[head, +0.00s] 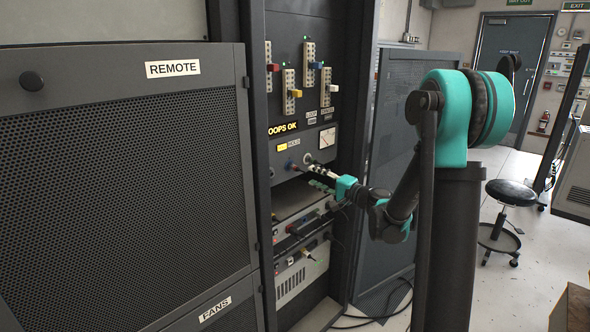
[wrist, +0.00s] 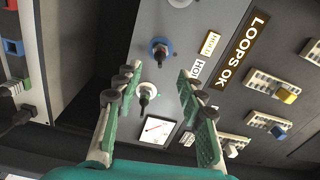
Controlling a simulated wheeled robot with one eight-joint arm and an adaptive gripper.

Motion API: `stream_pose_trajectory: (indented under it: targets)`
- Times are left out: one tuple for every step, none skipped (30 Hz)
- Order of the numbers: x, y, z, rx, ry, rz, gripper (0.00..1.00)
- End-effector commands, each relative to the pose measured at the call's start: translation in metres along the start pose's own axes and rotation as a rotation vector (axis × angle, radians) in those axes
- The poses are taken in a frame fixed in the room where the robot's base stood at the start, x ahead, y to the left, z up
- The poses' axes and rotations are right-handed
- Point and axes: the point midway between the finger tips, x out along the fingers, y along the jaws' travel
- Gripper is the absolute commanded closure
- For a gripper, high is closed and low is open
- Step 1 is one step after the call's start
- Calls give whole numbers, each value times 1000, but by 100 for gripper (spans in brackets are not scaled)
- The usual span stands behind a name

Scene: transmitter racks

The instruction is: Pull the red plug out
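A small red piece (head: 290,228) shows on the front of a shelf unit low in the rack; it looks like a plug, but it is too small to be sure. A red piece also shows at the top left corner of the wrist view (wrist: 11,4). Another red piece (head: 272,67), like a handle, is on the upper left strip of the panel. My gripper (wrist: 155,80) is open, its fingers either side of a white-ringed dark toggle or knob (wrist: 147,91) on the grey panel. I cannot tell whether it touches. A blue-ringed knob (wrist: 160,48) sits beyond.
The panel has a meter (head: 327,138), a LOOPS OK sign (head: 283,129) and strips with yellow (head: 295,93), blue (head: 316,65) and white (head: 333,88) handles. Cables hang below. A perforated cabinet (head: 120,190) stands left. Floor is open near the stool (head: 510,194).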

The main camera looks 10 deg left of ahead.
Motion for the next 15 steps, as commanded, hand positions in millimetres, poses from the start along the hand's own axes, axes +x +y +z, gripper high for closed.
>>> stream_pose_trajectory:
  targets:
    - [4, 0, 0, 0, -2, 0, 60]
    - [7, 0, 1, 0, -2, 0, 60]
    - [11, 0, 0, 0, -3, 0, 60]
    - [14, 0, 0, 0, -3, 0, 60]
    - [18, 0, 0, 0, -3, 0, 60]
    - [23, 0, 1, 0, -2, 0, 60]
    - [27, 0, 1, 0, -3, 0, 60]
    - [31, 0, 1, 0, -3, 0, 60]
    - [36, 0, 1, 0, -3, 0, 60]
    - [41, 0, 1, -1, -2, 0, 60]
    - [45, 0, 1, -1, -2, 0, 60]
    - [50, 0, 1, -1, -3, 0, 60]
    - [54, 0, 1, -1, -3, 0, 60]
    - [58, 0, 1, -1, -3, 0, 60]
    - [62, 0, 0, -1, -2, 0, 60]
